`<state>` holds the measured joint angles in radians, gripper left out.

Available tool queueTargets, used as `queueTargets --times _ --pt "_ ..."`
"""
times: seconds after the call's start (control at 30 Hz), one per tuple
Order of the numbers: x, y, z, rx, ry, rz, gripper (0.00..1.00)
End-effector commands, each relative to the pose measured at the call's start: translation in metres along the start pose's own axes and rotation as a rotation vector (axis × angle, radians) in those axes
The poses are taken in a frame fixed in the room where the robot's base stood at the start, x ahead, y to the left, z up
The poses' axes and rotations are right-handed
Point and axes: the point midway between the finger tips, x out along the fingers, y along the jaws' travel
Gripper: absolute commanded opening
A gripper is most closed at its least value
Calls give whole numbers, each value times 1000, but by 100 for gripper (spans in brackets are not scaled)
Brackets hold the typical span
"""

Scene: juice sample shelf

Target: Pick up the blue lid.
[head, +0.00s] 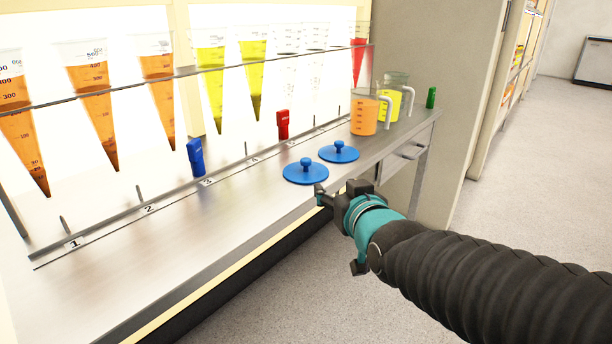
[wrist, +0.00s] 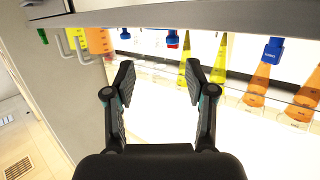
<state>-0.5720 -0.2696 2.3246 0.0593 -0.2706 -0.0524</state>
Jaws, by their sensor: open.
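Two blue lids with round knobs lie flat on the metal shelf, a nearer one (head: 306,174) and another (head: 339,153) just behind it to the right. Nothing covers either lid in the head view. My gripper (head: 337,230) is at the shelf's front edge, just below and right of the nearer lid and apart from it. In the wrist view my gripper (wrist: 160,68) is open, with nothing between its fingers. Small blue parts show near the shelf edge there, too cut off to identify surely.
An orange jug (head: 364,115) and a yellow jug (head: 390,104) stand right of the lids, with a green block (head: 431,97) beyond. A red block (head: 283,125) and a blue block (head: 196,157) stand behind and left. Cone-shaped tubes hang from a rack rail (head: 222,67).

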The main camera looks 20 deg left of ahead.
Motion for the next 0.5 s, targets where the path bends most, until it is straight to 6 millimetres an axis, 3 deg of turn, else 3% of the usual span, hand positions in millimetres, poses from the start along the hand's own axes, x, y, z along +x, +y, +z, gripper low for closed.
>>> queueTargets --times 0.13,0.5 --pt "12 -18 -7 -7 55 -32 55" --pt "60 -21 -12 -8 63 -33 55"
